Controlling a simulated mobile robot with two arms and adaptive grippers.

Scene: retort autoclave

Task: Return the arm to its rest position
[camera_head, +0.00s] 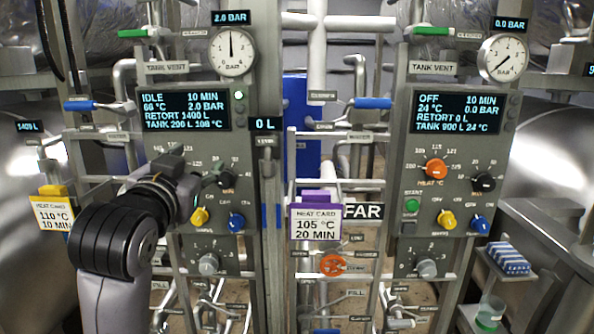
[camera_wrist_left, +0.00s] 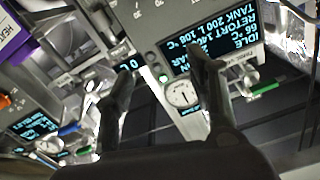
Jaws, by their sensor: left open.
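My left arm (camera_head: 112,245) rises from the lower left in the head view. Its left gripper (camera_head: 204,180) is in front of the left control panel (camera_head: 248,205), hiding part of its left side. In the left wrist view the two dark fingers of the gripper (camera_wrist_left: 163,78) stand wide apart with nothing between them. The left display (camera_head: 183,110) reads IDLE, 10 MIN and 2.0 BAR; it also shows in the left wrist view (camera_wrist_left: 222,62), turned over. Whether the fingers touch the panel or its knobs cannot be told. My right gripper is not in view.
A yellow-topped heat card (camera_head: 53,213) is left of my arm, and a purple-topped one (camera_head: 316,222) hangs in the middle. The right panel (camera_head: 425,210) has several knobs. Pipes and valve handles crowd around. A blue rack (camera_head: 508,258) and green-liquid beaker (camera_head: 490,314) stand at right.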

